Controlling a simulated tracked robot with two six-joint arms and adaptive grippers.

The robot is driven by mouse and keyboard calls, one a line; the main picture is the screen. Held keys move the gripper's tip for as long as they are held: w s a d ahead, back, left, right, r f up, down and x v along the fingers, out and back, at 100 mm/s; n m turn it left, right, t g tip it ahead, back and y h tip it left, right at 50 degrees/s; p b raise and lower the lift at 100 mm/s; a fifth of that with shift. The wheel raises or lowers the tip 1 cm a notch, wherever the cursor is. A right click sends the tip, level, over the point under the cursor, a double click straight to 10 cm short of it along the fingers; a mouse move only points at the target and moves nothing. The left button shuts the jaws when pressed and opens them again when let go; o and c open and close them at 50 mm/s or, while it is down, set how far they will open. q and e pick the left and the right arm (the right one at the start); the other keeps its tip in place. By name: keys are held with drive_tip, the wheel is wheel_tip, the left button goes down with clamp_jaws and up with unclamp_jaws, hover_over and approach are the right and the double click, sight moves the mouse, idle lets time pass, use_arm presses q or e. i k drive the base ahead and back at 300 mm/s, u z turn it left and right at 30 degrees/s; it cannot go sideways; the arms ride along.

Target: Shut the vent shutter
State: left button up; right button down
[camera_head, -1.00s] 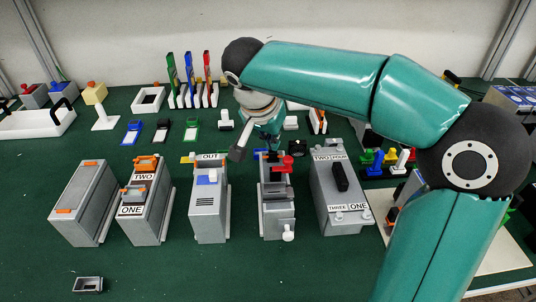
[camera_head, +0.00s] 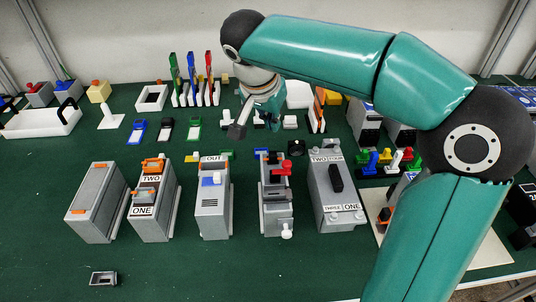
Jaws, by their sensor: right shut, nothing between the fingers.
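A grey box (camera_head: 273,222) with a red handle (camera_head: 281,169), dark slots and a white knob (camera_head: 286,231) stands upright in the middle of the row. Left of it, a grey box marked OUT (camera_head: 211,222) carries a blue-and-white slider (camera_head: 212,179) above narrow slots. I cannot tell for sure which part is the vent shutter or how far it stands open. My right gripper (camera_head: 265,123) is behind and above the red-handled box, apart from it, shut and empty; its fingertips are small and partly hidden. My left gripper is not in view.
A plain grey box (camera_head: 90,219) and a box marked ONE and TWO (camera_head: 148,226) stand left; a box with a black handle (camera_head: 336,208) stands right. Coloured upright pieces (camera_head: 193,85) stand behind. The green table's front is mostly clear, except a small grey part (camera_head: 103,279).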

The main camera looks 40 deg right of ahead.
sight(283, 223)
drive_tip(key=k, duration=1.5)
